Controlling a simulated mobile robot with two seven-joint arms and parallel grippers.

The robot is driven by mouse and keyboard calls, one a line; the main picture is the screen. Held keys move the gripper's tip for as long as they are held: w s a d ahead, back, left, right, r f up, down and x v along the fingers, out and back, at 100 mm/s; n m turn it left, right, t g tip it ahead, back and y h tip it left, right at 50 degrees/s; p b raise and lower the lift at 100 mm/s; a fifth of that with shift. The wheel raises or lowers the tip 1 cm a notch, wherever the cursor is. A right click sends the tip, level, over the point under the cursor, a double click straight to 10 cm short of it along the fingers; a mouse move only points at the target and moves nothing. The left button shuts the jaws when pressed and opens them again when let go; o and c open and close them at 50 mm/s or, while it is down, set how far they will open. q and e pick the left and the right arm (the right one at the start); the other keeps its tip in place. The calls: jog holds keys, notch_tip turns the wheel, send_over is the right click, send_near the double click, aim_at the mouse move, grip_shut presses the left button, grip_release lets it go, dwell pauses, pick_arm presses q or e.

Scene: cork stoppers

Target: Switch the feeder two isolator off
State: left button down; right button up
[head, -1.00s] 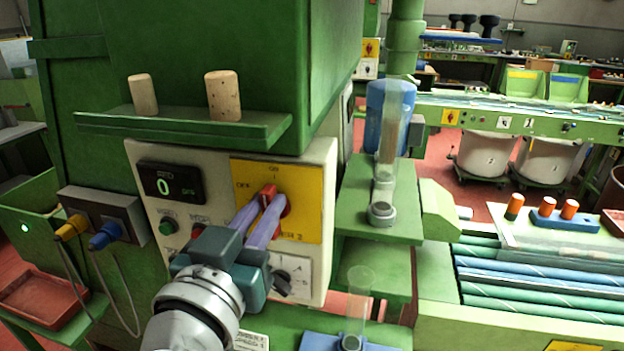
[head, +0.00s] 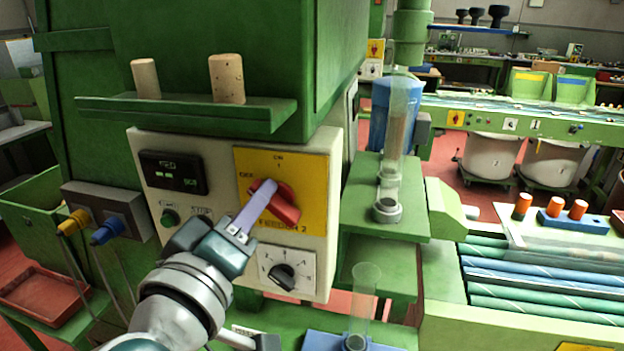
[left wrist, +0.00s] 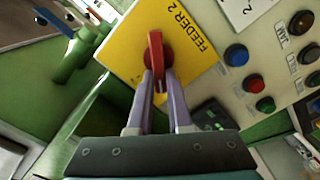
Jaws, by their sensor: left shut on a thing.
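The feeder two isolator is a red rotary handle (head: 283,208) on a yellow plate (head: 312,172) on the cream panel. Its grip slants from upper left to lower right, its upper-left end between the ON mark at the top and the OFF mark at the left. My left gripper (head: 262,194) is shut on the handle, its pale purple fingers coming from the lower left. In the left wrist view, the fingers (left wrist: 159,76) lie on both sides of the red grip (left wrist: 155,45), beside the FEEDER 2 lettering. My right gripper is not seen.
A black dial (head: 284,275) sits just below the yellow plate, close to my gripper. A display (head: 173,172) and a green button (head: 170,217) are to the left. Two corks stand on the green ledge (head: 190,115) above. A clear tube stands on the green shelf at right.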

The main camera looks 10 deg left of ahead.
pick_arm(q)
jog(key=shift+a+f+n+b, duration=0.15)
jog(key=shift+n+b, duration=0.25)
jog(key=shift+n, duration=0.85)
jog(key=shift+f+n+b, duration=0.2)
jog(key=shift+n+b, duration=0.2)
jog(key=shift+n, duration=0.9)
jog(key=shift+a+f+n+b, duration=0.15)
jog(key=shift+n+b, duration=0.25)
jog(key=shift+n, duration=0.85)
jog(key=shift+d, duration=0.1)
jog(key=c, duration=0.8)
grip_release()
jog(key=shift+c, duration=0.2)
jog(key=s+b, duration=0.1)
jog(key=s, duration=0.9)
jog(key=shift+b, duration=0.4)
